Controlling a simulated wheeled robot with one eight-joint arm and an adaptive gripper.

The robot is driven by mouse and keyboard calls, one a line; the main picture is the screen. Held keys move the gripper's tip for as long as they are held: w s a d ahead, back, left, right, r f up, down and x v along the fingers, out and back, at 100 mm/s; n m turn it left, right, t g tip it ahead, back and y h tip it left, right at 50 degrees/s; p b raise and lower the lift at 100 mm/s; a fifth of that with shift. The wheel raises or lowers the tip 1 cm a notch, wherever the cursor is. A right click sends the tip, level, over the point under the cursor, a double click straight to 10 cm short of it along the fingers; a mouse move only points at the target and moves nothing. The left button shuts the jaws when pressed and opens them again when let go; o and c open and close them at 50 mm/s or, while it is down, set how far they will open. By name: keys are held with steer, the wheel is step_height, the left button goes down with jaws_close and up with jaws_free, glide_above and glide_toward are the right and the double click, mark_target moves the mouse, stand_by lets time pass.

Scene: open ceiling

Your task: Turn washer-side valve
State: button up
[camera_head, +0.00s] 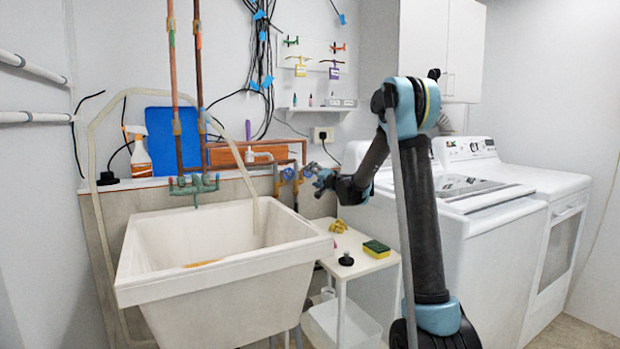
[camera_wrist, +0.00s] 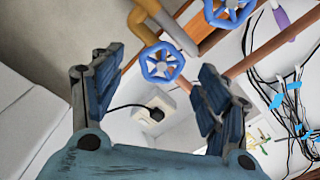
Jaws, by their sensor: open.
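Two blue wheel valves sit on pipes behind the sink. The washer-side valve (camera_head: 308,171) is the right one in the head view, and the other valve (camera_head: 288,174) is just left of it. My gripper (camera_head: 318,180) is close to the right valve, at about its height. In the wrist view, the nearer blue wheel (camera_wrist: 162,62) shows between the tips of my open, empty fingers (camera_wrist: 160,76), seemingly beyond them. The second wheel (camera_wrist: 229,10) is at the top edge, outside the fingers. I cannot tell whether a finger touches the wheel.
The white sink (camera_head: 200,285) stands left of my arm. A small white table (camera_head: 352,258) below my gripper holds a sponge (camera_head: 376,249), a black knob (camera_head: 346,260) and a yellow item (camera_head: 338,226). The washer (camera_head: 455,200) stands to the right. A wall outlet (camera_head: 323,134) is behind.

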steer(key=v, duration=0.6)
steer(key=shift+s+d, duration=0.1)
steer(key=s+d+n+g+h, duration=0.15)
steer(key=s+d, duration=0.25)
steer(key=s, duration=0.5)
steer(key=s+d+n+g+h, duration=0.1)
steer(key=s+d+n+g, duration=0.2)
steer(key=s, duration=0.6)
steer(key=s+d+f+g+h, duration=0.2)
steer(key=s+d+f+h, duration=0.3)
steer(key=s+d, duration=0.55)
steer(key=s+d+f+g+h, duration=0.1)
steer(key=s+d+f+h, duration=0.2)
steer(key=s+d+f, duration=0.8)
steer(key=s+a+f+g, duration=0.1)
steer(key=s+f+g, duration=0.1)
steer(key=s, duration=0.7)
steer(key=s+a+f+g, duration=0.2)
steer(key=s+f, duration=0.3)
steer(key=s, duration=0.4)
steer(key=shift+s+n+g, duration=0.15)
steer(key=shift+n+g, duration=0.2)
steer(key=shift+g, duration=0.3)
steer(key=shift+y, duration=0.25)
